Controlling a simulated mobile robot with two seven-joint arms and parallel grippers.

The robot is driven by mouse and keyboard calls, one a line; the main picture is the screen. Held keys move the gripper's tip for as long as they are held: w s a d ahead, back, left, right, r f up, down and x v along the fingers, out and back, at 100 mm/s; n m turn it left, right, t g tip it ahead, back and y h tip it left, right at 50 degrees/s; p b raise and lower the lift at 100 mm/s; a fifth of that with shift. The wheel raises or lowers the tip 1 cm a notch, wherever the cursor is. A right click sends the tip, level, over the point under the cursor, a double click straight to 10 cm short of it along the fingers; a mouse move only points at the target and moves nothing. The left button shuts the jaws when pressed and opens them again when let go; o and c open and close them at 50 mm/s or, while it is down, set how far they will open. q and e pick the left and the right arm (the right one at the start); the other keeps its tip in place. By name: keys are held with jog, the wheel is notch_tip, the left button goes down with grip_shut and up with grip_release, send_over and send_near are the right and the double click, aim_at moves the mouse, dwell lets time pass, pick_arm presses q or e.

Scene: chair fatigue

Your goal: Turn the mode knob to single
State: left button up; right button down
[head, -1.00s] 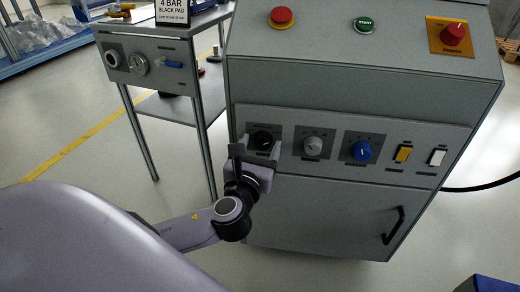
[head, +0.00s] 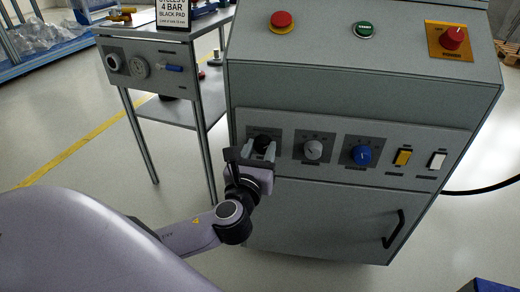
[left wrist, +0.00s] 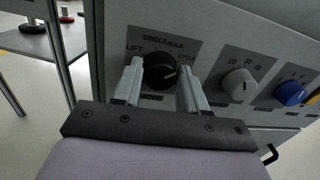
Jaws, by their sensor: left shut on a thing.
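The black mode knob (head: 263,141) is the leftmost knob on the grey cabinet's front panel. In the left wrist view the knob (left wrist: 158,71) shows a short pale pointer mark toward its right side. The fingers hide part of the knob in the head view. My right gripper is not in view.
Right of the mode knob are a grey knob (head: 313,150), a blue knob (head: 361,155), a yellow switch (head: 402,157) and a white switch (head: 437,160). A red button (head: 282,20), green start button (head: 364,30) and red rotary switch (head: 453,38) sit above. A side table (head: 190,78) stands left.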

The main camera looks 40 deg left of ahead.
pick_arm(q)
jog(key=n, duration=0.2)
jog(key=shift+n, duration=0.3)
jog(key=shift+f+n, duration=0.15)
jog(key=shift+n, duration=0.75)
jog(key=n+b, duration=0.1)
jog(key=n, duration=0.3)
jog(key=shift+f, duration=0.1)
jog(key=shift+n+y, duration=0.4)
jog(key=shift+n, duration=0.5)
jog(key=shift+n+b, duration=0.55)
jog(key=shift+n, duration=0.35)
jog(key=shift+f+n, duration=0.1)
jog(key=shift+n, duration=0.7)
jog(key=shift+n+y+b, duration=0.3)
jog(key=shift+n+b, duration=0.25)
jog(key=shift+n, duration=0.25)
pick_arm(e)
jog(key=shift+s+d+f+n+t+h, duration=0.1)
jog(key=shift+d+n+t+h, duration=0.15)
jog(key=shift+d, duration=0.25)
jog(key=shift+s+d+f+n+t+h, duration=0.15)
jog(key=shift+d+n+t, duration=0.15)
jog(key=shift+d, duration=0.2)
